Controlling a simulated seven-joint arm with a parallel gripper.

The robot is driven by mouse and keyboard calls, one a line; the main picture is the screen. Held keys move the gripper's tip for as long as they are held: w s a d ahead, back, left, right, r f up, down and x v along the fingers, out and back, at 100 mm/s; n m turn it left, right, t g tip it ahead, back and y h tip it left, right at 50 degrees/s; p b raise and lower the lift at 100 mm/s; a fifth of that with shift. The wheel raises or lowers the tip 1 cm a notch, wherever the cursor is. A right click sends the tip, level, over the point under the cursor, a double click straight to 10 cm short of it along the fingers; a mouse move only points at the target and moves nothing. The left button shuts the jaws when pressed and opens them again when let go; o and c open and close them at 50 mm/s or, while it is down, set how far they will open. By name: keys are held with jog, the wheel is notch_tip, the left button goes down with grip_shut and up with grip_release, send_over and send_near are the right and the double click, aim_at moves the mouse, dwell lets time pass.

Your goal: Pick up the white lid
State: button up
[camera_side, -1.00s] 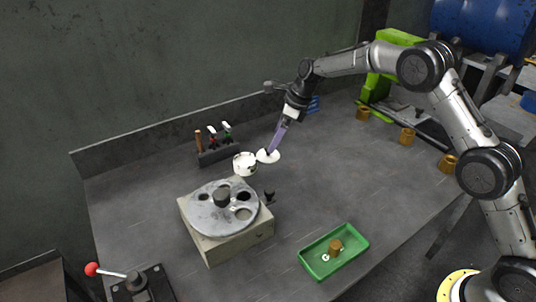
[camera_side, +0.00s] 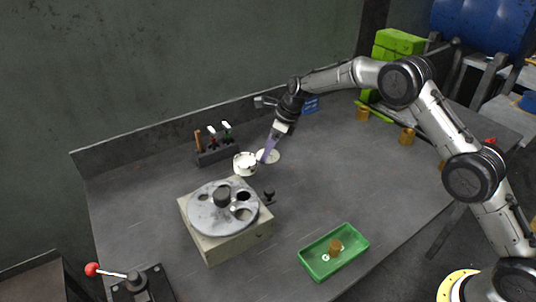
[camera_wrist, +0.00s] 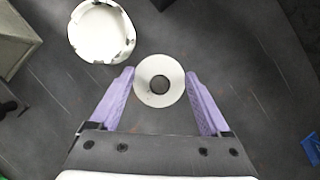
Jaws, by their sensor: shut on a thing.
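The white lid (camera_side: 273,156) is a small round disc at the table's middle, beside the white pot (camera_side: 244,163). In the wrist view the lid (camera_wrist: 175,80) shows as a white ring with a dark round centre. My gripper (camera_side: 263,159) has purple fingers and reaches down to the lid, hiding part of it. In the wrist view my gripper (camera_wrist: 159,74) is shut on the lid, one finger at each side. The lid appears to be at table level; any gap beneath it cannot be told. The open white pot (camera_wrist: 102,33) is just up and left of the lid.
A rack of small tools (camera_side: 217,155) stands behind the pot. A block with a grey holed disc (camera_side: 222,225) is in front. A green tray (camera_side: 310,265) holds a brass-coloured piece (camera_side: 335,246).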

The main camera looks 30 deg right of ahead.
jog(key=shift+c, duration=1.4)
jog(key=shift+r, duration=0.15)
